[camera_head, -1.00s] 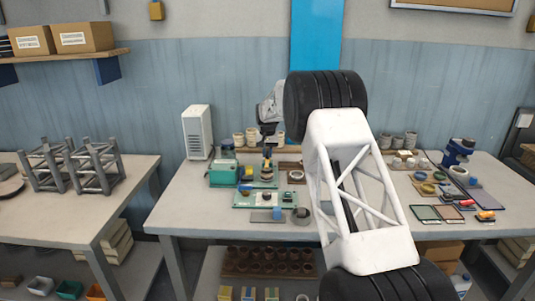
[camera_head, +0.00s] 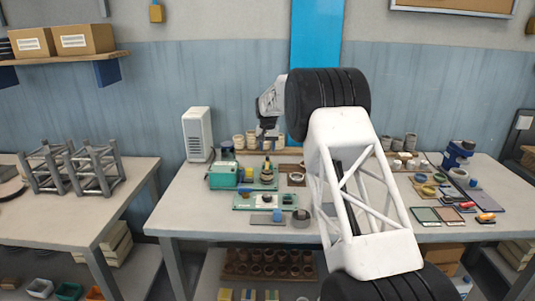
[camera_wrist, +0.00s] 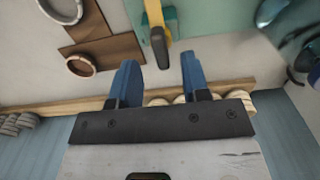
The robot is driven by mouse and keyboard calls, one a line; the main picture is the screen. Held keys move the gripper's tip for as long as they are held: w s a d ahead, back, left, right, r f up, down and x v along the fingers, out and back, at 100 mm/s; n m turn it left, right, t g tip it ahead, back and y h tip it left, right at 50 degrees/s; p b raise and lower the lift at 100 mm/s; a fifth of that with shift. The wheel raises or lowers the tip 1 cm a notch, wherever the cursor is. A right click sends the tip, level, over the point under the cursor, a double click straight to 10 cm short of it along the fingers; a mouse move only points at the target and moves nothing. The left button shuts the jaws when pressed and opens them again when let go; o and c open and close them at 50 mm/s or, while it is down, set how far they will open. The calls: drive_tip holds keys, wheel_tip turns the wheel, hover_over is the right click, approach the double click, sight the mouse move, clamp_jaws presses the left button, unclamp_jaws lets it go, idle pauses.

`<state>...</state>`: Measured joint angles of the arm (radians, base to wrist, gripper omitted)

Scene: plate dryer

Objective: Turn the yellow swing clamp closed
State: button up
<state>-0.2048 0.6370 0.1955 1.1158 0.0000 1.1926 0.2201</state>
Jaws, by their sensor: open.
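The yellow swing clamp (camera_wrist: 154,14) shows at the top middle of the wrist view as a yellow bar with a dark, rounded end (camera_wrist: 160,46) pointing toward my gripper. It sits beside a green fixture (camera_wrist: 183,20), partly cut off by the frame edge. My gripper (camera_wrist: 160,58) is open, with its two blue fingers apart and the clamp's dark end roughly between their tips in the picture. I cannot tell whether they touch. In the head view my gripper (camera_head: 266,128) hangs above the green fixture (camera_head: 265,184) on the table; the clamp is too small there to read.
A brown wooden board with rings (camera_wrist: 105,50) lies left of the clamp in the wrist view. A wooden rail with pale pots runs behind. In the head view a green box (camera_head: 222,177) and a white vented unit (camera_head: 198,135) stand left of the fixture.

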sight(268, 155)
drive_tip(key=shift+r, duration=2.05)
drive_tip(key=shift+s+d+r, duration=0.1)
drive_tip(key=shift+s+r, duration=0.05)
drive_tip(key=shift+r, duration=0.05)
drive_tip(key=s+d+r, duration=0.5)
drive_tip(key=s+r, duration=0.1)
drive_tip(key=s, duration=0.6)
drive_tip(key=s+d+r+t, duration=0.1)
drive_tip(key=s+d+r, duration=0.4)
drive_tip(key=s, duration=0.7)
drive_tip(key=s+d+r, duration=0.5)
drive_tip(key=s+r, duration=0.1)
drive_tip(key=s, duration=0.6)
drive_tip(key=s+d+f, duration=0.2)
drive_tip(key=s+f, duration=0.1)
drive_tip(key=s, duration=1)
drive_tip(key=s+d+f+t, duration=0.1)
drive_tip(key=s+d+f, duration=0.1)
drive_tip(key=s, duration=1.1)
drive_tip(key=s+d+f, duration=0.3)
drive_tip(key=s+f, duration=0.2)
drive_tip(key=s, duration=0.9)
drive_tip(key=shift+t, duration=0.3)
